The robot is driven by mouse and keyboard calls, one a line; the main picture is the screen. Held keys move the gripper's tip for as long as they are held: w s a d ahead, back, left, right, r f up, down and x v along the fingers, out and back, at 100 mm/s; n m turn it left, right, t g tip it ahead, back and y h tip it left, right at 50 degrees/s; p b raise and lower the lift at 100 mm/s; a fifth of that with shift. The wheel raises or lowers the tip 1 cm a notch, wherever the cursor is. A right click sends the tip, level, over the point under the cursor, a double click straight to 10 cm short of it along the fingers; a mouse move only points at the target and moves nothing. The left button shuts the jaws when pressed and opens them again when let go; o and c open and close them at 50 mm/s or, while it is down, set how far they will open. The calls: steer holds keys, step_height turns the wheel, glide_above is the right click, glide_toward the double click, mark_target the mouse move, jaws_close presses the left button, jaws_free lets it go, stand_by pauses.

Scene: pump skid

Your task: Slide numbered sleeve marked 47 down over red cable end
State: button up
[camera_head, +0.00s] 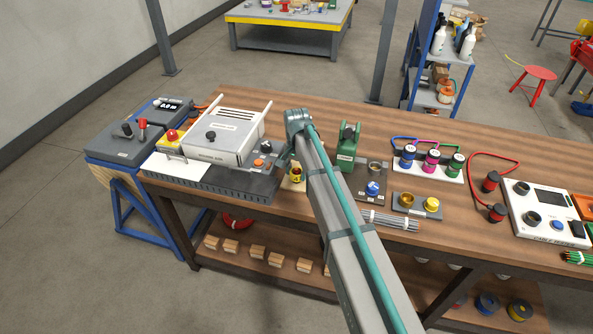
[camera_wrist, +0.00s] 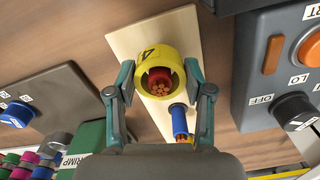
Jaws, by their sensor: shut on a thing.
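The yellow sleeve (camera_wrist: 156,53) is a short ring with a dark digit that looks like a 4 on its side; the rest of the marking is hidden. My gripper (camera_wrist: 159,80) is shut on it, one finger on each side. The red cable end (camera_wrist: 164,76), with bare copper strands, shows inside the sleeve's opening, so the sleeve appears to be around it. How far down the sleeve sits I cannot tell. In the head view, the sleeve (camera_head: 296,174) is small beside my arm, and my fingers are mostly hidden.
A blue cable end (camera_wrist: 180,122) with copper strands stands close beside the sleeve on a pale board (camera_wrist: 183,28). A grey control box (camera_wrist: 249,75) with an orange button and black knob is at the right. A green crimp unit (camera_head: 348,150) stands on the bench to the right.

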steer(key=shift+f, duration=0.35)
steer(key=o, duration=1)
steer(key=shift+r, duration=0.2)
